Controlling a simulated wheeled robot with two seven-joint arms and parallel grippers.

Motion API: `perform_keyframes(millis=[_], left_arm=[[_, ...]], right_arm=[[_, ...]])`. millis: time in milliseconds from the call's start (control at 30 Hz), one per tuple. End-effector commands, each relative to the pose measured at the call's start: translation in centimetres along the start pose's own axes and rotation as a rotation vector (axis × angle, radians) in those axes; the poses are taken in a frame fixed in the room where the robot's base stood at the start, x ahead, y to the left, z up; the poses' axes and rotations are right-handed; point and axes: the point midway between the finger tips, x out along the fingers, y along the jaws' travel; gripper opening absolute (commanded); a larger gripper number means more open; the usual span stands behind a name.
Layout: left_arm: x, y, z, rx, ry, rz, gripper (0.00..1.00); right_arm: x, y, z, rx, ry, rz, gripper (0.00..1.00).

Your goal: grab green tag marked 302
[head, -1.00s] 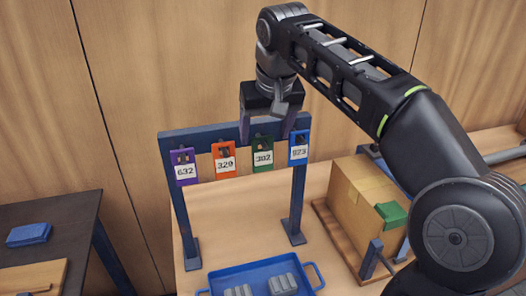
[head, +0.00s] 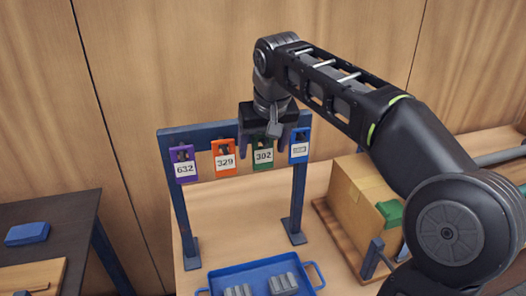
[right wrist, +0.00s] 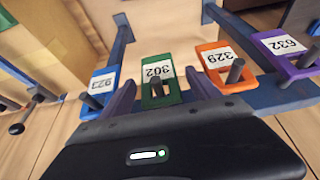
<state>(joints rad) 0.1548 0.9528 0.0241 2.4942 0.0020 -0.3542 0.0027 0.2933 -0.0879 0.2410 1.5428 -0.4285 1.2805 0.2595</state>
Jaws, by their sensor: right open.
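The green tag (head: 263,165) marked 302 hangs from a peg on the blue rack (head: 196,140), third from the left. It shows upside down in the right wrist view (right wrist: 157,91). My right gripper (head: 267,143) is open and points down at the rack's top bar, right above the green tag. In the right wrist view its two fingers stand on either side of the tag, between the blue and orange tags. I cannot tell whether they touch it. My left gripper is not in view.
Beside it hang a purple tag (head: 184,170) marked 632, an orange tag (head: 224,167) marked 329 and a blue tag (head: 299,156). A blue tray (head: 246,270) with grey blocks lies below. A cardboard box (head: 357,200) stands to the right.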

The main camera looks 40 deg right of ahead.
Motion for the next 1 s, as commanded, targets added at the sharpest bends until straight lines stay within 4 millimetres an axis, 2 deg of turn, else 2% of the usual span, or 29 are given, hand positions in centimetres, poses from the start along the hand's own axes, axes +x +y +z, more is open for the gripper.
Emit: perform_keyframes(millis=[100, 200, 767, 1000], left_arm=[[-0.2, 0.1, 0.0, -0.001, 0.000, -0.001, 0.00], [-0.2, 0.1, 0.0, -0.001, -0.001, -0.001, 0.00], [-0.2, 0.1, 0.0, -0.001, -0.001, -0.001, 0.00], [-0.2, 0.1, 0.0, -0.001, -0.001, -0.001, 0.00]], right_arm=[[1.5, 0.0, 0.0, 0.000, -0.002, 0.001, 0.71], [2.1, 0.0, 0.0, 0.000, 0.000, 0.000, 0.71], [2.2, 0.0, 0.0, 0.000, 0.001, 0.000, 0.71], [2.1, 0.0, 0.0, 0.000, 0.001, 0.000, 0.53]])
